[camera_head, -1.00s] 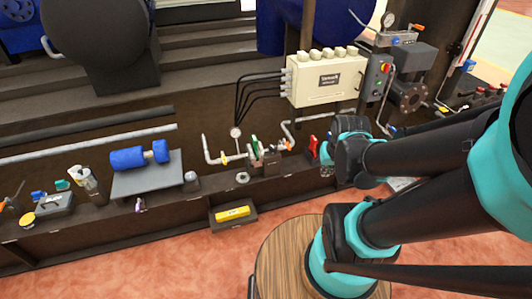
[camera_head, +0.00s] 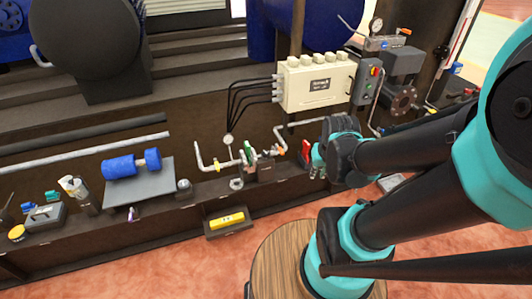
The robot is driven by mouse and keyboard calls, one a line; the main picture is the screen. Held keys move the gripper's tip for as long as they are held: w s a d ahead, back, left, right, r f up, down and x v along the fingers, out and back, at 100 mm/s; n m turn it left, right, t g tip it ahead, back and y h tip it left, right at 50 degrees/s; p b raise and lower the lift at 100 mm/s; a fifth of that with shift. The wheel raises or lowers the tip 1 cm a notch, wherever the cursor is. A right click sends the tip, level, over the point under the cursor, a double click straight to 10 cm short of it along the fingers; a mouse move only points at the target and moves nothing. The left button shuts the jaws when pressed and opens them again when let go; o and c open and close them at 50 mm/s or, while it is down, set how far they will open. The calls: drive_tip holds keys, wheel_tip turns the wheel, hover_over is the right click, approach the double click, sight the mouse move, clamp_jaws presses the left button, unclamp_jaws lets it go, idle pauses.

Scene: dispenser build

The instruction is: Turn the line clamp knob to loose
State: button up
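The pipe line (camera_head: 215,164) runs along the dark bench, with a round gauge (camera_head: 228,140), a green part (camera_head: 249,150) and an orange fitting (camera_head: 277,151) on it. A red upright part (camera_head: 305,152) stands just right of the fitting. I cannot tell which of these small parts is the line clamp knob; it may be hidden behind my arm. My gripper (camera_head: 318,158) is at the bench edge, just right of the red part. Its fingers are small and partly covered by my wrist. Whether it touches anything does not show.
A cream control box (camera_head: 317,83) with black cables stands behind the pipe. A grey plate (camera_head: 140,188) with a blue cylinder (camera_head: 131,163) lies to the left. A tray (camera_head: 208,231) with a yellow bar (camera_head: 227,220) juts from the bench front. A round wooden top (camera_head: 275,262) stands nearby.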

drive_tip(key=o, duration=0.9)
drive_tip(key=shift+g, duration=0.5)
drive_tip(key=w+r, duration=0.1)
drive_tip(key=w, duration=0.2)
drive_tip(key=w+a+r, duration=0.1)
drive_tip(key=w, duration=0.3)
drive_tip(key=w+r, duration=0.1)
drive_tip(key=w, duration=0.3)
drive_tip(key=shift+a, duration=0.4)
drive_tip(key=shift+c, duration=0.2)
drive_tip(key=g, duration=0.3)
hover_over(266, 152)
wheel_tip(266, 152, down, 14)
drive_tip(key=shift+n, duration=0.3)
wheel_tip(266, 152, down, 17)
drive_tip(key=shift+s+f, duration=0.1)
drive_tip(key=shift+f, duration=0.05)
drive_tip(key=c, duration=1.2)
